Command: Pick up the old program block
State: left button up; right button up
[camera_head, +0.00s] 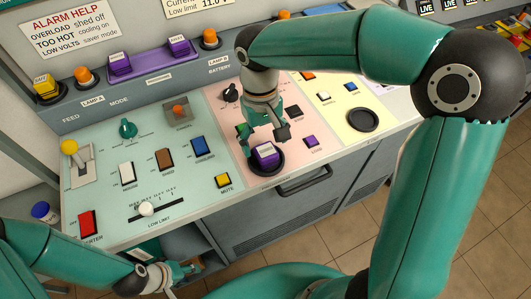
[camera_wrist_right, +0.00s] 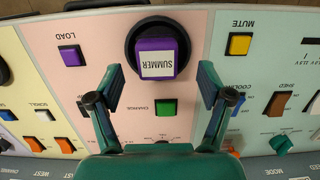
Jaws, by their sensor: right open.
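A purple block (camera_head: 265,152) with a white label sits in a round dark socket (camera_head: 279,165) on the pink panel. In the right wrist view the block (camera_wrist_right: 157,50) reads SUMMER, and its socket ring (camera_wrist_right: 131,35) surrounds it. My right gripper (camera_head: 263,134) is over the panel just behind the block. In its wrist view the open fingers (camera_wrist_right: 160,84) are spread wider than the block, with nothing between them; the block lies beyond the tips. My left gripper (camera_head: 183,272) is low at the console's front edge; its jaws are too small to read.
Two purple blocks (camera_head: 180,46) and a yellow block (camera_head: 44,87) stand on the back ledge among orange lamps (camera_head: 209,38). A green button (camera_wrist_right: 166,107) and a mute button (camera_head: 223,181) are near the socket. An empty round socket (camera_head: 362,120) is on the yellow panel.

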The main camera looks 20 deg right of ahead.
aim_at(266, 150)
notch_tip(266, 150, down, 4)
jog(key=shift+s+d+f, duration=0.1)
jog(key=shift+d+f, duration=0.05)
jog(key=shift+c, duration=0.3)
jog(key=c, duration=1.2)
